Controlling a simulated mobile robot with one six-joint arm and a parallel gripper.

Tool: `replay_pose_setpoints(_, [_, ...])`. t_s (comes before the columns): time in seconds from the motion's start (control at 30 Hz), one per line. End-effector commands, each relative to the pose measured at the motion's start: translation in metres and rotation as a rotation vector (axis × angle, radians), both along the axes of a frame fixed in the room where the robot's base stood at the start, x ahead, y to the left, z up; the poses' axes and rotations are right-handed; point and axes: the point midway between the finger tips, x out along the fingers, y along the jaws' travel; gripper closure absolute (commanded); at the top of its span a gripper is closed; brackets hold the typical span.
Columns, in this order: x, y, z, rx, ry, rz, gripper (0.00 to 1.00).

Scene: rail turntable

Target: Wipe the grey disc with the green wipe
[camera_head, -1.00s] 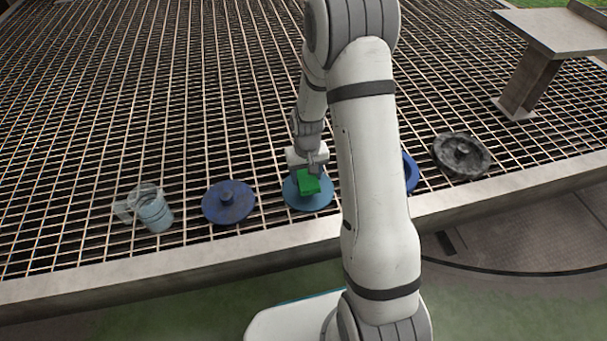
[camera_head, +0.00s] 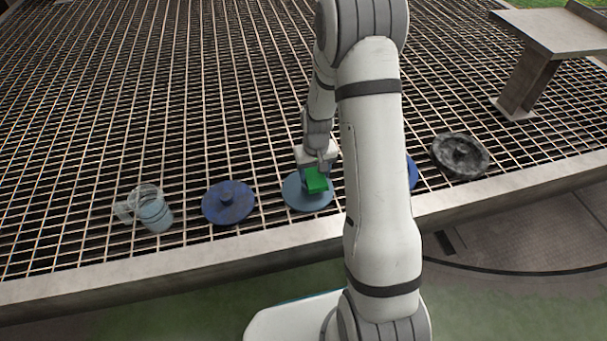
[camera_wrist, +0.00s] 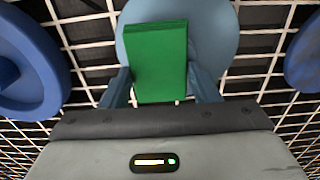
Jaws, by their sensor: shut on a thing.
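The green wipe (camera_head: 316,181) is a small green block in my gripper (camera_head: 319,168). It shows large in the wrist view (camera_wrist: 158,50), between the two fingers of my gripper (camera_wrist: 160,86), which are shut on it. The wipe is over a flat pale blue disc (camera_head: 295,199), which also shows behind it in the wrist view (camera_wrist: 218,38). I cannot tell whether the wipe touches this disc. A dark, mottled grey disc (camera_head: 460,155) with a raised middle lies farther right, apart from my gripper.
The discs lie on a metal grating with a pale front edge (camera_head: 180,270). A darker blue knobbed disc (camera_head: 228,202) and a clear jug (camera_head: 152,210) stand to the left. Another blue disc (camera_head: 412,173) is mostly hidden behind my arm. A raised stand (camera_head: 535,70) is at the back right.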

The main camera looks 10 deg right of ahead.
Motion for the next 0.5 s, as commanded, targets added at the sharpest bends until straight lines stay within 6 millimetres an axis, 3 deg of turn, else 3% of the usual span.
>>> replay_pose_setpoints(0.17, [-0.002,0.001,-0.003,0.0,0.005,0.001,0.63])
replay_pose_setpoints(0.5, [-0.004,0.032,-0.001,0.0,0.005,0.003,0.63])
